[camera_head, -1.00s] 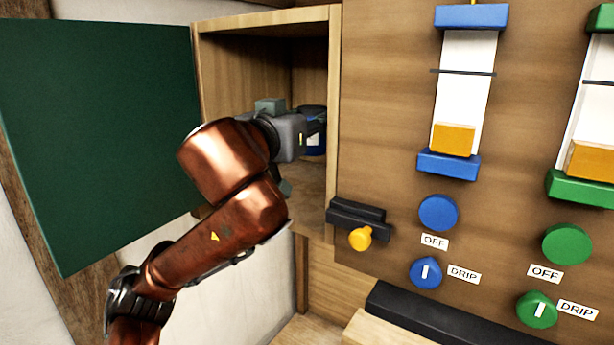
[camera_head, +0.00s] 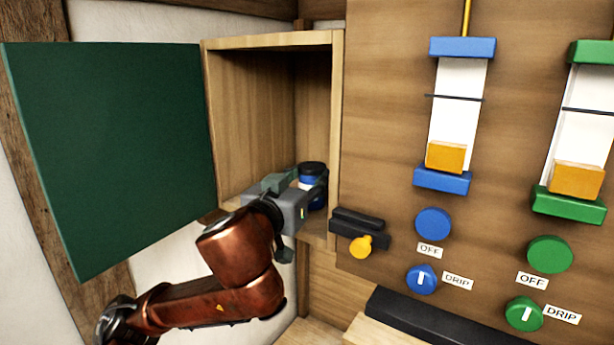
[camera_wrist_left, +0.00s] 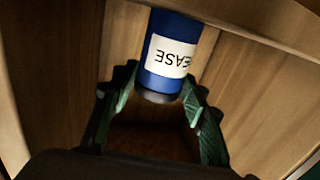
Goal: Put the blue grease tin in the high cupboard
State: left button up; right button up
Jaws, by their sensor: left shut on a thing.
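The blue grease tin (camera_head: 306,180) has a dark lid and a white label. It is upright inside the open high cupboard (camera_head: 337,120), near its right wall and low in the opening. My left gripper (camera_head: 314,189) reaches in from the front left and is shut on the tin. In the left wrist view the tin (camera_wrist_left: 161,82) sits between the green-padded fingers (camera_wrist_left: 160,98), its label upside down. Whether its base touches the cupboard floor is hidden. My right gripper is not in view.
The green cupboard door (camera_head: 110,150) stands wide open to the left. A dark latch with a yellow knob (camera_head: 361,246) is just right of the opening. Blue and green gauges with knobs (camera_head: 433,222) fill the panel further right. The cupboard's upper space is clear.

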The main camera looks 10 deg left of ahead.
pick_arm(q)
jog(key=o, duration=1)
jog(key=shift+w+f, duration=0.15)
jog(key=shift+w, duration=0.05)
jog(key=shift+c, duration=0.2)
jog(key=shift+o, duration=2.2)
jog(key=shift+s, duration=0.25)
jog(key=shift+w, duration=0.15)
jog(key=s+a+b, duration=0.2)
jog(key=s+b, duration=0.2)
jog(key=s, duration=0.8)
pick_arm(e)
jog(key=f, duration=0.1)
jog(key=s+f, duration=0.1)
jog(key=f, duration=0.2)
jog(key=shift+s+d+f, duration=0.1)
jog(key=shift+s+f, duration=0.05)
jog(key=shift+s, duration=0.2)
